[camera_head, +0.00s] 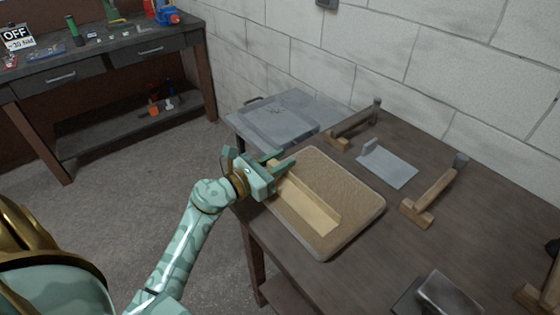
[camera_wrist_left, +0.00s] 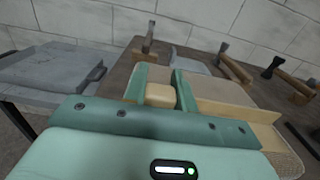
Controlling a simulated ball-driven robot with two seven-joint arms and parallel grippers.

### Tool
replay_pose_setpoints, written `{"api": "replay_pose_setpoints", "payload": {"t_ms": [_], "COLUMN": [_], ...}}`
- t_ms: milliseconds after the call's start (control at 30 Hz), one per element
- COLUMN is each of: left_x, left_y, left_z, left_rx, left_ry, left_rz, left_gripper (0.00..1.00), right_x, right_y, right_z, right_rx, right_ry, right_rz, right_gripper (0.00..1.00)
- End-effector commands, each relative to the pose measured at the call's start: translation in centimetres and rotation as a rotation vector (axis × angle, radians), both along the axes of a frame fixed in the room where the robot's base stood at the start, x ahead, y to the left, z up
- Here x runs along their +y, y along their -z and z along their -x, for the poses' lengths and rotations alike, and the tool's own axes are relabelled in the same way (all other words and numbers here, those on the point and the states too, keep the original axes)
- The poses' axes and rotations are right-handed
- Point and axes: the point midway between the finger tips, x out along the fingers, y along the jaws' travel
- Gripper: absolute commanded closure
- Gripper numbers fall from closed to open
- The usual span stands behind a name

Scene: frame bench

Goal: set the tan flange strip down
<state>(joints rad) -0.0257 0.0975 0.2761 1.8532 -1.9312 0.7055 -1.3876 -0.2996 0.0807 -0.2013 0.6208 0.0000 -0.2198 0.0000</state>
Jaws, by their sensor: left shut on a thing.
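The tan flange strip (camera_head: 312,212) is a long L-shaped piece with an upright edge. It lies along or just above the left part of a brown padded board (camera_head: 350,188); I cannot tell if it touches all along. My left gripper (camera_head: 279,166) is shut on its far-left end. In the left wrist view, the fingers (camera_wrist_left: 160,88) close around a tan block-like end (camera_wrist_left: 160,95), and the strip (camera_wrist_left: 238,111) runs off to the right. The fingers hide part of the held end. My right gripper is not in view.
A grey metal tray (camera_head: 290,112) stands behind the board. A metal block (camera_head: 446,292) sits at the front right. The right part of the board is bare.

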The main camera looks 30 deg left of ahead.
Motion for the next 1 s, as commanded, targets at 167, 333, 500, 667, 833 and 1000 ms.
{"api": "replay_pose_setpoints", "payload": {"t_ms": [167,333,500,667,833,1000], "left_x": [0.0,-0.1,-0.1,0.9,2.3,3.4], "left_y": [0.5,0.7,-0.1,0.3,0.3,0.2], "left_z": [0.0,0.1,0.1,2.9,6.8,9.8], "left_rx": [0.006,0.009,0.009,0.014,0.012,0.009], "left_ry": [0.000,0.000,0.000,0.000,-0.001,-0.001], "left_rz": [-0.001,-0.001,0.000,-0.003,-0.003,-0.001], "left_gripper": [0.51,0.51,0.51,0.51,0.51,0.51], "right_x": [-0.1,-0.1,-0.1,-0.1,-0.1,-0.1], "right_y": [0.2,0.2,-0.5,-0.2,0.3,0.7], "right_z": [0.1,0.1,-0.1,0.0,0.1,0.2], "right_rx": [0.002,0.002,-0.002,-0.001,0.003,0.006], "right_ry": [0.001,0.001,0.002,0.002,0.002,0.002], "right_rz": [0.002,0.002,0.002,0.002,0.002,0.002], "right_gripper": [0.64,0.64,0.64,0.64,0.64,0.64]}}
